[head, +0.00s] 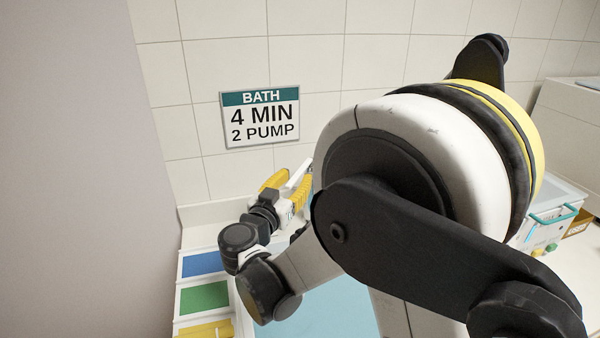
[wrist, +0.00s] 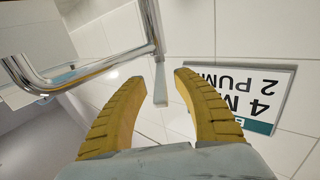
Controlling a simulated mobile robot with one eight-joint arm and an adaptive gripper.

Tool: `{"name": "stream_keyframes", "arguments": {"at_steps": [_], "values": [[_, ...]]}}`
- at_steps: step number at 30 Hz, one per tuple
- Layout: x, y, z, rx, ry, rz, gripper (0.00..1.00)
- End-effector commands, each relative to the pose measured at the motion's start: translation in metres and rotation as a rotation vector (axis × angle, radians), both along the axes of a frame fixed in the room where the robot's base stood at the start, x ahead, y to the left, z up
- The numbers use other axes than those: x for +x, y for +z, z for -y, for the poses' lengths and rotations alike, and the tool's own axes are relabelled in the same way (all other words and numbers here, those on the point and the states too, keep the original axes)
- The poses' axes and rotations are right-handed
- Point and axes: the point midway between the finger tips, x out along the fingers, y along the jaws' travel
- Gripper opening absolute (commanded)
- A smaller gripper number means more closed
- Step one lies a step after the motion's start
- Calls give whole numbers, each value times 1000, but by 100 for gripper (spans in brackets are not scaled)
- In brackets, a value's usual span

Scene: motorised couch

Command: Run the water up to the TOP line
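My gripper (head: 294,178) is raised in front of the tiled wall, below the sign, in the head view. In the wrist view its two yellow fingers (wrist: 161,78) are apart with nothing held between them. A chrome pipe, perhaps a tap (wrist: 102,64), bends across the upper left there. A narrow pale bar (wrist: 160,88) hangs from its right end and shows in the gap between the fingertips; I cannot tell how far beyond them it is. A light blue surface (head: 335,308) shows below my arm; I cannot tell whether it is water. No TOP line shows.
The sign (head: 261,116) reads BATH, 4 MIN, 2 PUMP; it appears upside down in the wrist view (wrist: 245,95). Blue (head: 202,264), green (head: 204,297) and yellow (head: 206,329) sections line the lower left. A clear bin with teal handles (head: 552,216) stands right. My arm hides the middle.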

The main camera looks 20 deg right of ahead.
Motion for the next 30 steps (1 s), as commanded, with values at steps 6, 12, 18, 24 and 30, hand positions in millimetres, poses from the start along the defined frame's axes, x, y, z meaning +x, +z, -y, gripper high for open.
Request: {"name": "stream_keyframes", "arguments": {"at_steps": [6,12,18,24,30], "values": [[27,-1,22,-1,-1,-1,36],[35,0,28,0,0,-1,36],[36,0,28,0,1,-1,36],[35,0,28,0,0,-1,0],[34,0,30,0,18,-1,0]]}}
